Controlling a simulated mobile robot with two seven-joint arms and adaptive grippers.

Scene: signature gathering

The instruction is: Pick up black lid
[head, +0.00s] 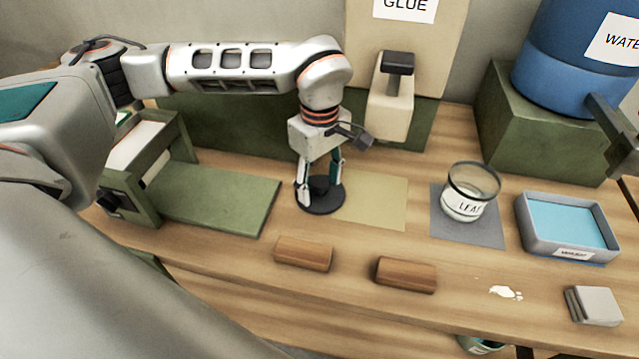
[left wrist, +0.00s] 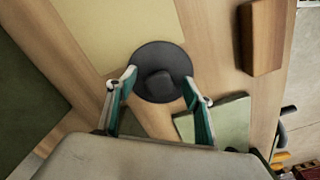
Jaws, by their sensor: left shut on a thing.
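The black lid (head: 325,208) is a dark round disc with a raised knob in its middle. It is level, at the left edge of the yellow mat (head: 378,203). My left gripper (head: 320,183) points down from above and is shut on the lid, with one finger on either side. The left wrist view shows the lid (left wrist: 160,58) between the two green-and-white fingertips of the left gripper (left wrist: 160,78). I cannot tell whether the lid touches the table or is slightly raised.
Two wooden blocks (head: 304,253) (head: 405,275) lie in front. A glass jar (head: 468,196) stands on a grey mat (head: 484,236) at right, beside a blue water tray (head: 532,240). The glue dispenser (head: 391,105) stands behind. A green board (head: 215,198) lies left.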

